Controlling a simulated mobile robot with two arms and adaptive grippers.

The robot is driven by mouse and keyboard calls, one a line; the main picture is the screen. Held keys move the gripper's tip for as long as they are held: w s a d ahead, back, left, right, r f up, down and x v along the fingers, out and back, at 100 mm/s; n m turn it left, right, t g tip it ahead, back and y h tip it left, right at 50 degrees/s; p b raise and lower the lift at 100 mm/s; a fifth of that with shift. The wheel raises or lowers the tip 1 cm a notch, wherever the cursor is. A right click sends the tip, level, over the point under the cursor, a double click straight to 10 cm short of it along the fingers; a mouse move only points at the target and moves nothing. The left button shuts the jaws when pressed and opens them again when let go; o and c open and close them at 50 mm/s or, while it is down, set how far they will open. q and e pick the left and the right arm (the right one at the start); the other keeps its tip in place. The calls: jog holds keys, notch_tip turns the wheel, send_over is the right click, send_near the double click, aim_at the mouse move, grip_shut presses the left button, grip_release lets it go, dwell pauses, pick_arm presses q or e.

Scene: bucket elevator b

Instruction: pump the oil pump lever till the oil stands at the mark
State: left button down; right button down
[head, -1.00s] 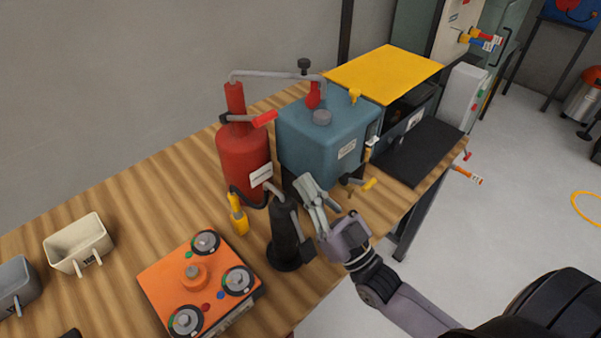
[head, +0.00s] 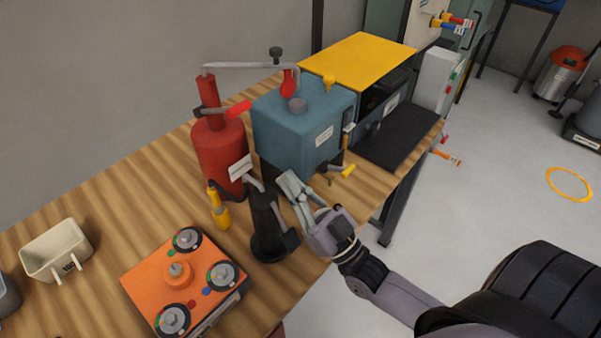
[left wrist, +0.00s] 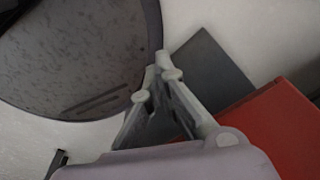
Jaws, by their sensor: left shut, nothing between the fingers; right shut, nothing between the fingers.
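In the head view, a red cylinder (head: 219,155) stands upright on the bench, with a short red-gripped lever (head: 238,107) at its upper side. A grey pipe or arm (head: 245,66) runs from its top over a blue tank (head: 290,128). I cannot make out an oil level or mark. My right gripper (head: 288,182) is shut and empty, in front of the tank and just right of a black upright cylinder (head: 265,222); whether it touches either is unclear. My left gripper (left wrist: 160,75) shows in the left wrist view, shut and empty, away from the pump.
An orange box with dials (head: 150,278) and a cream bin (head: 55,250) stand on the wooden bench (head: 120,200). A yellow-handled tool (head: 219,208) is close to the red cylinder. A yellow-topped machine (head: 358,60) stands behind the tank. Open floor lies right of the bench.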

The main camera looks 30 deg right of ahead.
notch_tip(320, 180, up, 13)
jog(key=w+g+p, duration=0.1)
jog(key=p, duration=0.5)
jog(key=shift+a+h, duration=0.15)
jog(key=shift+h, duration=0.15)
jog(key=shift+w+p, duration=0.1)
jog(key=shift+p, duration=0.2)
